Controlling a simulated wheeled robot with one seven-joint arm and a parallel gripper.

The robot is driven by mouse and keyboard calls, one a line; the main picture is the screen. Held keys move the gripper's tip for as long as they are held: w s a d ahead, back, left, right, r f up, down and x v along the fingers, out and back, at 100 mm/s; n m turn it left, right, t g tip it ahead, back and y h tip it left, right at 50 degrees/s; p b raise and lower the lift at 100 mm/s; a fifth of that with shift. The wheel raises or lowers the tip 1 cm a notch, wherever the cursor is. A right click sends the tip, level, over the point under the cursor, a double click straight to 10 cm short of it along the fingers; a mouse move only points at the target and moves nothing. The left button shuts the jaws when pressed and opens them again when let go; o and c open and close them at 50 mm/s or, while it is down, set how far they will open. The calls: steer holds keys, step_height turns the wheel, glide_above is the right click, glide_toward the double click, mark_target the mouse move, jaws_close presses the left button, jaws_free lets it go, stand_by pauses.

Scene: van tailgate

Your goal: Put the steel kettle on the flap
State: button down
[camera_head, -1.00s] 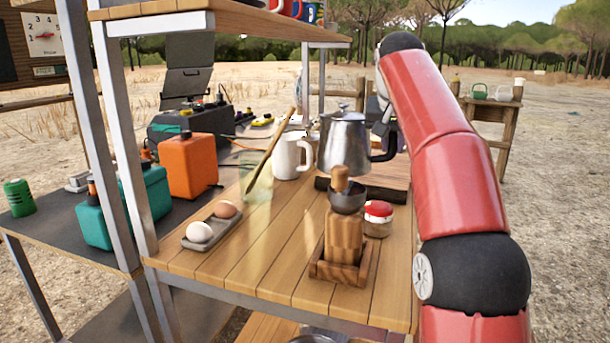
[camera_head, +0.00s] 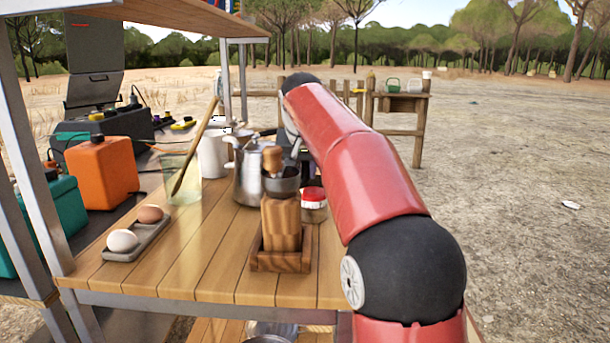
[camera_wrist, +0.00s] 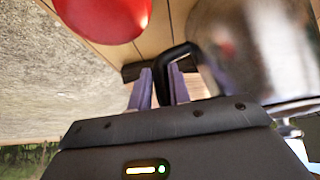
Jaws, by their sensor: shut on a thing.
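The steel kettle (camera_head: 246,176) stands upright over the wooden plank surface (camera_head: 206,250), behind the wooden mill block; I cannot tell whether its base touches the planks. It also shows, blurred, at the upper right of the wrist view (camera_wrist: 255,45). My gripper (camera_wrist: 163,82) is shut on the kettle's black handle, which sits between its fingers in the wrist view. In the head view my gripper is mostly hidden behind the mill and my red arm. I cannot tell for certain which surface is the flap; the plank surface is the likely one.
Close to the kettle are a wooden mill block (camera_head: 281,225), a red-lidded jar (camera_head: 313,206), a white mug (camera_head: 212,158) and a glass with a stick (camera_head: 183,190). An egg tray (camera_head: 137,243) lies at the left. Planks between tray and mill are clear.

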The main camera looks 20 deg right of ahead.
steer(key=shift+f, duration=0.1)
steer(key=shift+f, duration=0.15)
steer(key=c, duration=1.3)
jaws_free()
